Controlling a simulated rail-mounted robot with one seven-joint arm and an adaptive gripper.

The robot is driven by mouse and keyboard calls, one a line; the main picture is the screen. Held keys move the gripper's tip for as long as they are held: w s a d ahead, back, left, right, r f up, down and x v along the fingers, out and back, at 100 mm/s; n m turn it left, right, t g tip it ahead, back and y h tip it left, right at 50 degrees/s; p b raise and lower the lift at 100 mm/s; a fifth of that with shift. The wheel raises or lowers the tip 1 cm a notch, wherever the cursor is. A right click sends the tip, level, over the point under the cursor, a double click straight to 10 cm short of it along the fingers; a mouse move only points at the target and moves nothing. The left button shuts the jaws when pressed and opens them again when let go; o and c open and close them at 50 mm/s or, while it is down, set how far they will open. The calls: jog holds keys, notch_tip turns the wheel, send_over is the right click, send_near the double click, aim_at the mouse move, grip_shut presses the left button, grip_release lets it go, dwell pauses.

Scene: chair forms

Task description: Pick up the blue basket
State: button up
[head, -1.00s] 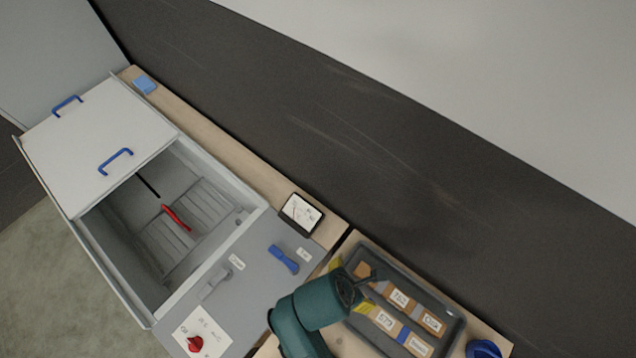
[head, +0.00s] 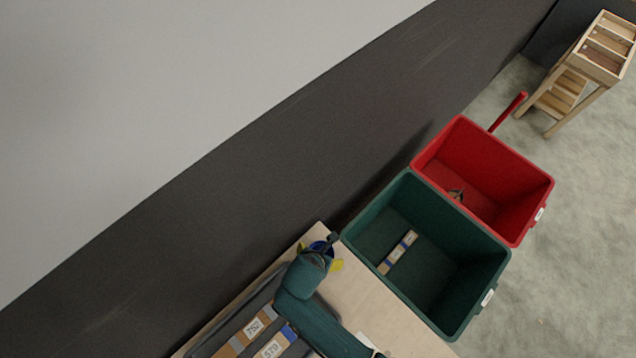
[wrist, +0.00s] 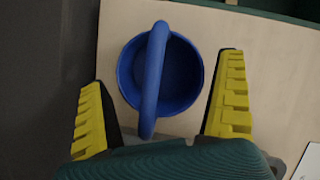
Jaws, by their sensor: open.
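The blue basket (wrist: 154,85) is a small round tub with a hoop handle across its top. In the wrist view it sits on the pale wooden tabletop between the yellow fingers of my gripper (wrist: 162,78), with a gap on both sides. The fingers are wide open and hold nothing; the handle runs lengthwise between them. In the head view my gripper (head: 320,257) is over the table's far end, and only a bit of the blue basket (head: 318,246) shows past it.
A grey tray (head: 222,338) with labelled boxes lies on the table (head: 385,310) beside my arm. A green bin (head: 470,270) stands just past the table end, with a red bin (head: 500,165) beyond it. A dark wall runs along the table's back edge.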

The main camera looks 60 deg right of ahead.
jog(key=shift+d+f, duration=0.25)
jog(key=shift+f, duration=0.25)
jog(key=shift+r, duration=0.1)
jog(key=c, duration=1.1)
notch_tip(320, 180, up, 10)
jog(key=shift+p, duration=0.65)
